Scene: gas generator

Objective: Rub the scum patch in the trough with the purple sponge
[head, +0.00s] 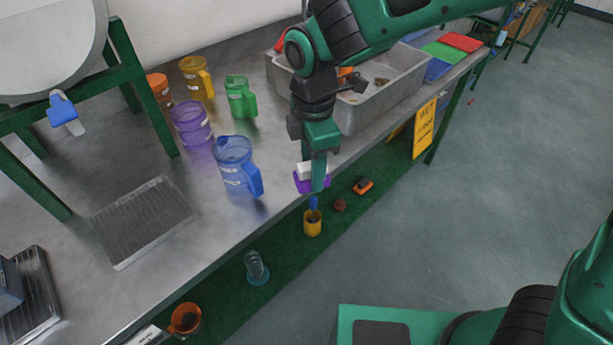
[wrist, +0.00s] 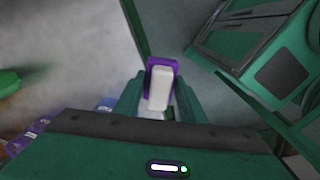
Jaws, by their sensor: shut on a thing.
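My gripper (head: 312,178) is shut on the purple sponge (head: 309,186), which has a white upper part. It holds the sponge near the front edge of the metal bench, to the right of the blue jug. In the wrist view the sponge (wrist: 151,66) sits between the two green fingers of my gripper (wrist: 158,95). The grey trough (head: 384,103) stands on the bench behind my arm. Brown patches (head: 380,81) show inside it, partly hidden by the arm; I cannot tell which is the scum.
Blue (head: 236,163), purple (head: 191,124), green (head: 240,97) and yellow (head: 196,77) jugs stand on the bench (head: 215,235) left of my arm. Coloured boards (head: 441,52) lie right of the trough. A yellow sign (head: 424,128) hangs at the bench front. The floor at right is mostly clear.

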